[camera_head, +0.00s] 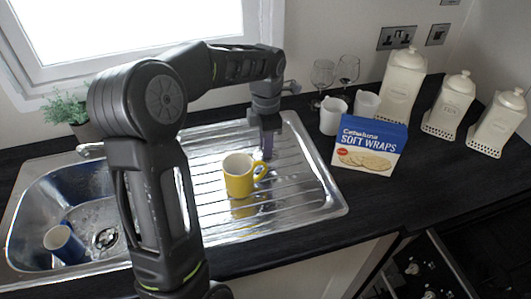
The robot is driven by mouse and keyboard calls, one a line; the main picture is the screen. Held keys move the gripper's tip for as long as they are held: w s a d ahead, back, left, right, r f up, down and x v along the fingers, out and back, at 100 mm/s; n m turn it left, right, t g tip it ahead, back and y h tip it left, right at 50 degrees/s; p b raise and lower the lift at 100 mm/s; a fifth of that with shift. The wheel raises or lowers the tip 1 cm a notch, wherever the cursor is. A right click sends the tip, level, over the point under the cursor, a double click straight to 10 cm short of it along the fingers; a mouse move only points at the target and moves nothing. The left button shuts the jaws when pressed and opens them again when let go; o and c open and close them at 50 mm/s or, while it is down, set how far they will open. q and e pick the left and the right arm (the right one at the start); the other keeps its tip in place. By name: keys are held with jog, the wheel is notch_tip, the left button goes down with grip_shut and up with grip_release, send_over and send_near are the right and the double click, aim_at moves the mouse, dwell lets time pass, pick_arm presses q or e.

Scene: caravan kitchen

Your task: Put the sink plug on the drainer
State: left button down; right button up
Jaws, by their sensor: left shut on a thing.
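My left gripper (267,150) is over the right-hand part of the ribbed steel drainer (310,197), just behind the yellow mug's handle. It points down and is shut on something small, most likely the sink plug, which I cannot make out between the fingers. Whether the fingertips touch the drainer is unclear. The sink plug does not show clearly anywhere else. My right gripper is not in view.
A yellow mug (238,176) stands upright on the drainer, close to my left gripper. A blue mug (64,244) lies tilted in the sink bowl (30,212). A soft wraps box (368,146), white cups, glasses and canisters stand right. The drainer's front right is clear.

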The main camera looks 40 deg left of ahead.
pick_arm(q)
jog(key=shift+f, duration=0.1)
jog(key=shift+f+p, duration=0.35)
jog(key=shift+f, duration=1.45)
jog(key=shift+f, duration=0.15)
jog(key=c, duration=1.3)
grip_release()
notch_tip(320, 180, up, 12)
jog(key=shift+r+b, duration=0.2)
jog(key=shift+b, duration=0.4)
